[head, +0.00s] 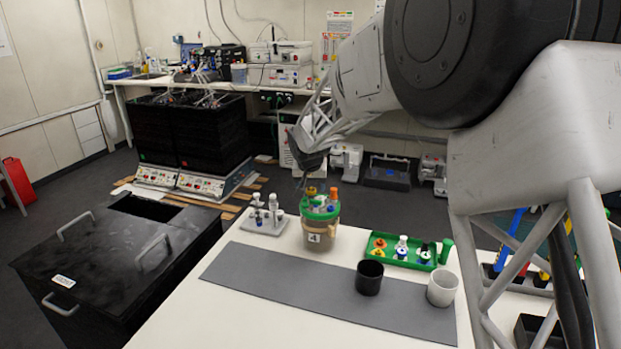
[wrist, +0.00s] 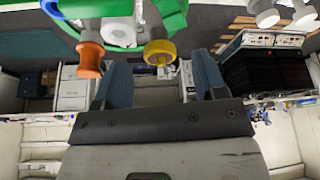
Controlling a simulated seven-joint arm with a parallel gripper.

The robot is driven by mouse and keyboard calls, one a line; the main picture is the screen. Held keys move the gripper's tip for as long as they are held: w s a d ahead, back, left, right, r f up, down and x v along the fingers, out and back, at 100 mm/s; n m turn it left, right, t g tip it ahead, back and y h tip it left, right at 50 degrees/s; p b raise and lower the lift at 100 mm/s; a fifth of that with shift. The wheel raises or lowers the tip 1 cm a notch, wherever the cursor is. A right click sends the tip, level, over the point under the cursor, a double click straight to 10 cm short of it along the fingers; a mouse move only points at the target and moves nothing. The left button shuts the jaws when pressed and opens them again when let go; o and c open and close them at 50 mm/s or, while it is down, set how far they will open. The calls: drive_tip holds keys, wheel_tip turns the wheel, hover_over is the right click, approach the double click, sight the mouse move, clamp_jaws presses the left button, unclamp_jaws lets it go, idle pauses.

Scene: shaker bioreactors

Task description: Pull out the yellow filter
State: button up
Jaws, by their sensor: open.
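The yellow filter (head: 311,192) stands on the green lid (head: 320,211) of a jar (head: 318,236) marked with a number label. In the wrist view the yellow filter (wrist: 160,49) appears as a ribbed disc with a pale stem, at or just beyond the gap between my fingertips. My gripper (wrist: 161,62) is open and empty, with one finger to each side of that gap. In the head view my gripper (head: 307,172) is small and dark, just above the lid. Contact with the filter does not show.
An orange filter (wrist: 90,56) stands close beside my left-hand finger, and a blue part (head: 320,200) is also on the lid. A grey stand with vials (head: 265,222), a green tray (head: 410,262), a black cup (head: 369,277) and a white cup (head: 442,288) are nearby. The grey mat's left part is clear.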

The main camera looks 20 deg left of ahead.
sight(311, 190)
drive_tip(key=shift+x, duration=1.15)
drive_tip(key=c, duration=1.1)
drive_tip(key=shift+o, duration=0.2)
drive_tip(key=shift+r, duration=1.45)
drive_tip(key=shift+r, duration=1.3)
